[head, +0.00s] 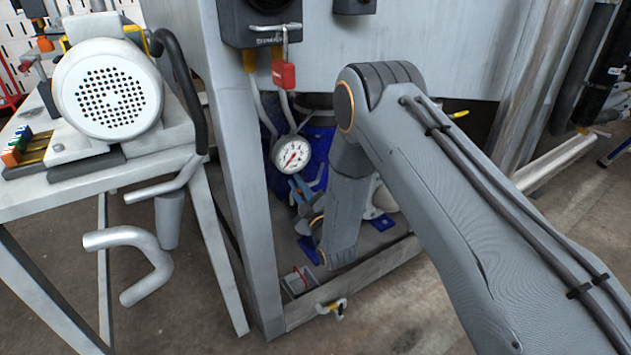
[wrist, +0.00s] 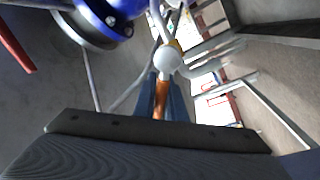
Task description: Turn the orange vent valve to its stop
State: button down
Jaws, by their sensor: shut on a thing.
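The orange vent valve (wrist: 162,93) shows in the wrist view as a narrow orange handle below a pale round fitting (wrist: 168,59). My gripper (wrist: 161,93) has its two blue-grey fingers on either side of the orange handle, shut on it. The dark gripper body covers the lower part of the wrist view and hides the near end of the handle. In the head view my forearm and wrist reach down inside the machine frame, and I cannot make out the valve clearly there.
A pressure gauge (head: 291,154) hangs close left of my wrist, with a red padlock (head: 284,74) above. A grey frame post (head: 240,170) stands left of my wrist. A blue flanged body (wrist: 112,18) is near my fingers. A bench with a motor (head: 108,92) stands at left.

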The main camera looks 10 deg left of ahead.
jog(key=shift+f, duration=0.1)
dwell(0.4)
jog(key=c, duration=1.8)
grip_release()
jog(key=shift+s, duration=0.1)
